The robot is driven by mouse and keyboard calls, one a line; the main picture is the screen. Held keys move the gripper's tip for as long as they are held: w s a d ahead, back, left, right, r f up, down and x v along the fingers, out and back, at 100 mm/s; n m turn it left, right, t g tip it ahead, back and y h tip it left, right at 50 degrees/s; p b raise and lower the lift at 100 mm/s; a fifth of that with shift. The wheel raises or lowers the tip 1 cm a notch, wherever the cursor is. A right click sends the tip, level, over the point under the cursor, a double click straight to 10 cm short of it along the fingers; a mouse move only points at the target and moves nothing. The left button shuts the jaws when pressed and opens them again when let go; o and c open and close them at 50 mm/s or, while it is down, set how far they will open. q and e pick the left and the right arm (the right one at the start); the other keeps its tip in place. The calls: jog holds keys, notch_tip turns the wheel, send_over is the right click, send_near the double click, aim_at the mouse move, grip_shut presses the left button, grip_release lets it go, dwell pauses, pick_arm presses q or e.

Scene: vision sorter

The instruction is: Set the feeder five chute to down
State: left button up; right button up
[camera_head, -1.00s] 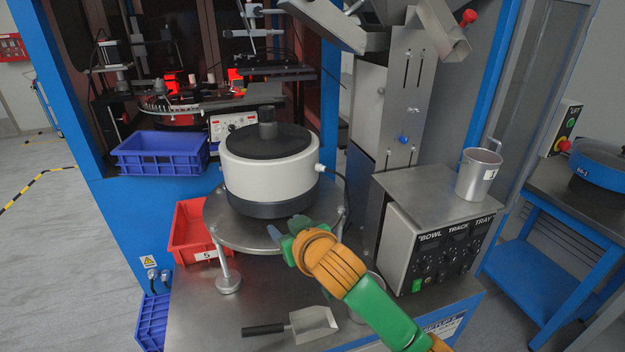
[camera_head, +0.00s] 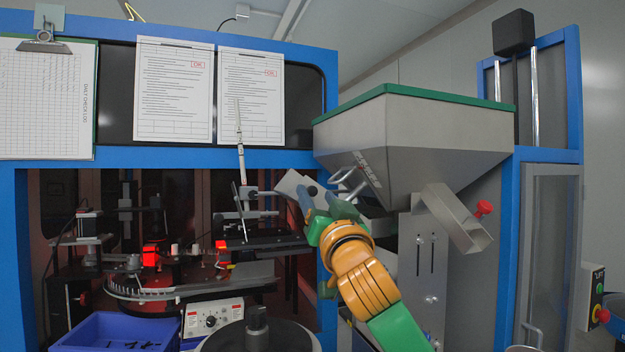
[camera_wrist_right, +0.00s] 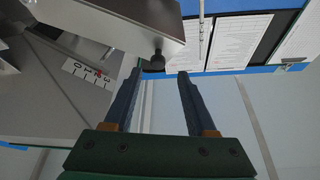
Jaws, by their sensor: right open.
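A grey metal chute (camera_head: 296,187) sticks out to the left below the hopper in the head view, with a small dark knob (camera_head: 312,191) at its side. In the right wrist view the chute (camera_wrist_right: 110,22) crosses the top left, with the black knob (camera_wrist_right: 153,62) at its lower edge. My right gripper (camera_head: 319,198) is beside the chute, partly covering it. Its two fingers (camera_wrist_right: 158,76) are apart and empty, with the knob just beyond the gap between the tips. I cannot tell whether they touch it. My left gripper is not in view.
A green-rimmed hopper (camera_head: 415,130) hangs above my right arm. A second spout (camera_head: 455,217) with a red knob (camera_head: 484,208) is at its right. A scale label (camera_wrist_right: 88,74) shows in the wrist view. The blue-framed cabinet and a round feeder bowl (camera_head: 230,340) stand left and below.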

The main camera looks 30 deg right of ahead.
aim_at(313, 195)
jog(key=x, duration=0.2)
jog(key=shift+w+d+f+p, duration=0.1)
jog(key=shift+w+d+p, duration=0.2)
jog(key=shift+w+p, duration=0.1)
jog(key=shift+w+d+f, duration=0.1)
jog(key=shift+w+f, duration=0.1)
jog(key=shift+w, duration=0.15)
jog(key=shift+c, duration=0.3)
jog(key=shift+s+r, duration=0.15)
jog(key=shift+s, duration=0.15)
grip_shut()
